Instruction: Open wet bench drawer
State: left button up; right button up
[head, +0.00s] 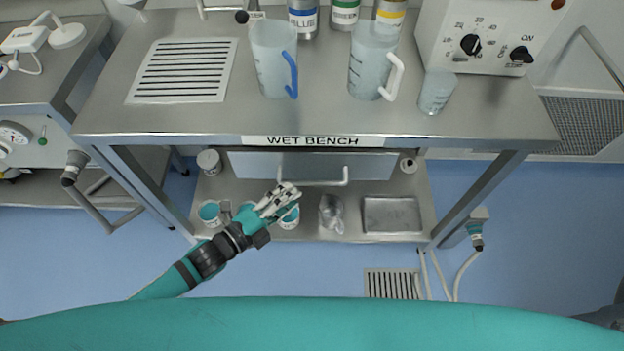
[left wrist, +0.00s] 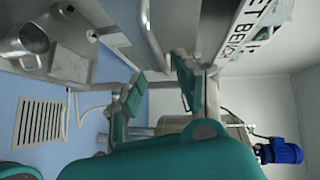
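The wet bench (head: 180,128) is a steel table with a "WET BENCH" label on its front edge. Its grey drawer (head: 345,165) sits under the top and looks shut. A pale bar handle (head: 325,183) runs across the drawer front. My left gripper (head: 284,192) is at the handle's left end, with its fingers apart. In the left wrist view the left gripper (left wrist: 160,78) shows a gap between its fingers, and the handle (left wrist: 153,38) lies ahead, in line with that gap. Contact with the handle cannot be told. My right gripper is not in view.
The bench top holds a blue-handled jug (head: 272,58), a white-handled jug (head: 370,62), a beaker (head: 436,91), bottles and a control box (head: 490,35). The lower shelf (head: 245,180) holds cups and a metal tray (head: 392,214). Bench legs stand at both sides.

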aim_at(312, 182)
pick_arm(q)
jog(key=x, duration=0.8)
jog(key=shift+c, duration=0.2)
grip_shut()
jog(key=shift+a+f, duration=0.1)
